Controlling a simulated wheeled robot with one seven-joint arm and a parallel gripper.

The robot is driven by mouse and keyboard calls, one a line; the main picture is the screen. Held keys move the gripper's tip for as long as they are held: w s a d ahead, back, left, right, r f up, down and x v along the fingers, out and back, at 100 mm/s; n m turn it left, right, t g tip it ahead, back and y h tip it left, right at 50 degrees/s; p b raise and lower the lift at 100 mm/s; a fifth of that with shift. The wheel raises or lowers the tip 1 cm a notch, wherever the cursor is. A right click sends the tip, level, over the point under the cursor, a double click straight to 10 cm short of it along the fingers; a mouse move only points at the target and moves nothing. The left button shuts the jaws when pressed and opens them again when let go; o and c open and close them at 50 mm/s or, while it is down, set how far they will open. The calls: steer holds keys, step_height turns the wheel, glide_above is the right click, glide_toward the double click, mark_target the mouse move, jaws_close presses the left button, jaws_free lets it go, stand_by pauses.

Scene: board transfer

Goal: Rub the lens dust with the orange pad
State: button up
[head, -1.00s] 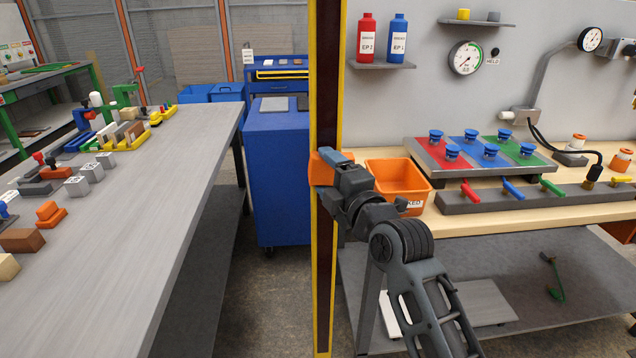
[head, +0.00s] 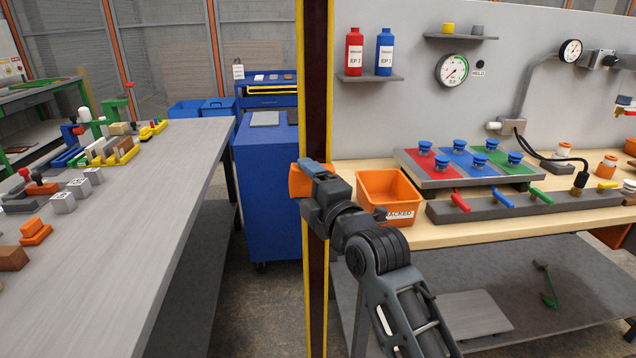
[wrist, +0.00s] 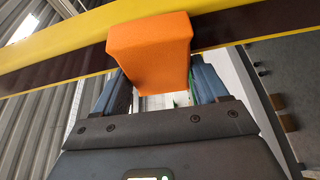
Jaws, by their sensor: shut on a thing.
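My gripper (head: 308,171) is shut on the orange pad (head: 298,181). In the wrist view the pad (wrist: 150,50) sits between the two blue-grey fingers (wrist: 160,85), its broad face towards the camera. The pad is in front of a tall yellow post (head: 302,90) with a dark strip (head: 314,90) down its face. The strip also runs behind the pad in the wrist view (wrist: 50,72). Whether the pad touches the strip cannot be told. I see no part plainly marked as a lens, and no dust can be made out.
An orange bin (head: 378,178), a tray of blue knobs (head: 470,180) and a bar with coloured handles (head: 530,205) stand on the wooden bench at right. A grey table (head: 150,200) with blocks stands at left. A blue cabinet (head: 268,190) is behind the post.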

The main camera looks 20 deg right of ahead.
steer(key=shift+w+a+r, duration=0.1)
steer(key=shift+w+a, duration=0.05)
steer(key=shift+a, duration=0.65)
steer(key=shift+s, duration=0.8)
steer(key=shift+s+a+p, duration=0.25)
steer(key=shift+s+p, duration=0.05)
steer(key=shift+s, duration=0.7)
steer(key=shift+s+a+p, duration=0.25)
steer(key=shift+s+p, duration=0.05)
steer(key=shift+s, duration=0.7)
steer(key=shift+s, duration=0.1)
steer(key=shift+s+a, duration=0.25)
steer(key=shift+s, duration=0.45)
steer(key=shift+s+a, duration=0.2)
steer(key=shift+s, duration=0.45)
